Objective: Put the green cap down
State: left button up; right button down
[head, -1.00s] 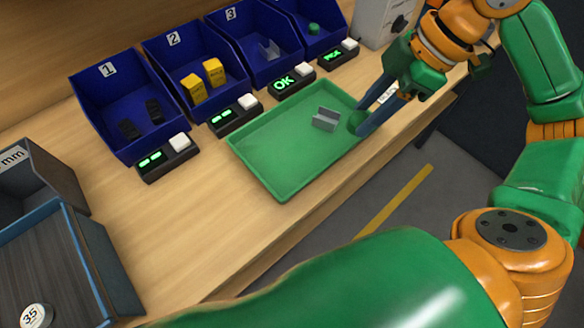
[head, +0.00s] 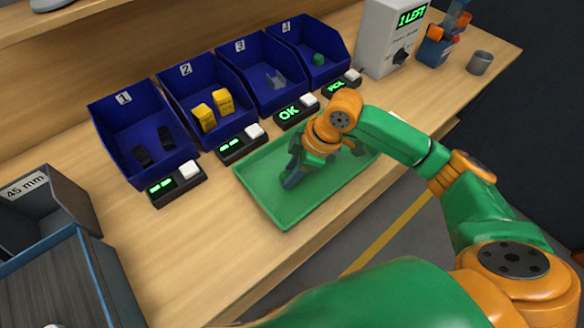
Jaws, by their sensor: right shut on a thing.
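The green tray (head: 270,207) lies on the bench in front of the bins. My right gripper (head: 289,186) points down into the tray's left-middle part, fingers shut on the green cap. The held cap is hidden now, behind the fingers or lost against the green tray. Another green cap (head: 318,59) sits in bin 4 (head: 300,32) at the back. The grey bracket in the tray is hidden behind my gripper. My left gripper is not in view.
Blue bins hold black parts (head: 142,155), yellow parts (head: 204,117) and a grey bracket (head: 274,79). A white box reads "1 LEFT" (head: 393,35). A grey cup (head: 479,63) stands far right.

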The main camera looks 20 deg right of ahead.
jog(key=shift+f, duration=0.15)
jog(key=shift+c, duration=2.1)
grip_release()
jog(key=v, duration=1.2)
jog(key=shift+r, duration=0.2)
